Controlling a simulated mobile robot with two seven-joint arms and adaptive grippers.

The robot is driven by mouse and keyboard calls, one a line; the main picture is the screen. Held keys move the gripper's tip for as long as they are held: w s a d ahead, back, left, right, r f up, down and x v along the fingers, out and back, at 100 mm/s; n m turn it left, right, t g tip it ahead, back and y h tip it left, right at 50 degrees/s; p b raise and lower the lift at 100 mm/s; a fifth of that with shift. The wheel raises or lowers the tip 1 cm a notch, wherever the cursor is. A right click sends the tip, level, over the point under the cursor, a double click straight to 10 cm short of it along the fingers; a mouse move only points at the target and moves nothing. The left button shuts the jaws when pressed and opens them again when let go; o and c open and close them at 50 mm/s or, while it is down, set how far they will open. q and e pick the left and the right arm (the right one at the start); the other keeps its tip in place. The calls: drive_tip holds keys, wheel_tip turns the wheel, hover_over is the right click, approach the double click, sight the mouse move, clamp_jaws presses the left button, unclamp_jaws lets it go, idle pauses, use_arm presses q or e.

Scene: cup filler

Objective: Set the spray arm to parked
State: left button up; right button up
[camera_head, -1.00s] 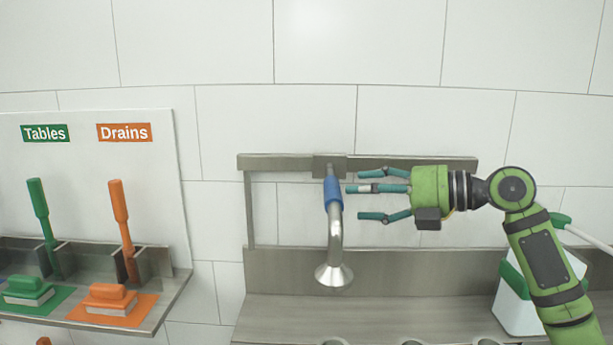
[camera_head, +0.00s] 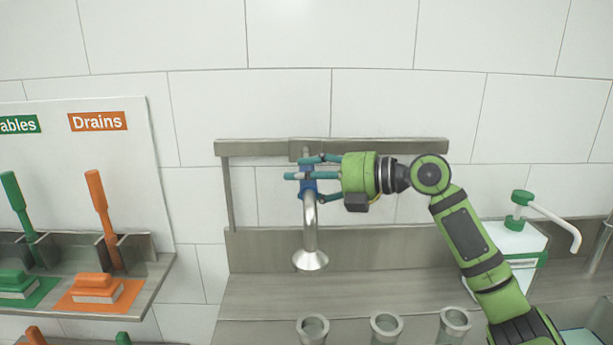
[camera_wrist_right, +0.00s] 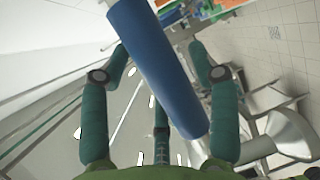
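The spray arm (camera_head: 310,228) is a metal pipe with a blue grip and a flared head, hanging down from a bracket on the metal rail (camera_head: 400,146). Its blue grip (camera_head: 307,187) is partly hidden by my right gripper's fingers. My right gripper (camera_head: 306,178) comes from the right, with its fingers around the grip. In the right wrist view the blue grip (camera_wrist_right: 158,65) lies between the spread teal fingers, with gaps visible at both sides, so the gripper looks open. My left gripper is not in view.
Several metal cups (camera_head: 386,326) stand on the counter below. A white dispenser (camera_head: 515,238) with a green pump stands at the right behind my arm.

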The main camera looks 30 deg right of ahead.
clamp_jaws()
drive_tip(key=shift+w+a, duration=0.15)
drive_tip(key=shift+a, duration=0.25)
drive_tip(key=w+a+p, duration=0.1)
drive_tip(key=w+a, duration=0.2)
drive_tip(key=a, duration=0.4)
drive_tip(key=w+a+p, duration=0.1)
drive_tip(key=w+a, duration=0.3)
drive_tip(key=a, duration=0.4)
drive_tip(key=shift+p, duration=0.35)
drive_tip(key=shift+w+r, duration=0.1)
drive_tip(key=o, duration=0.6)
unclamp_jaws()
drive_tip(key=shift+a, duration=0.1)
drive_tip(key=shift+c, duration=0.2)
drive_tip(key=v, duration=1.1)
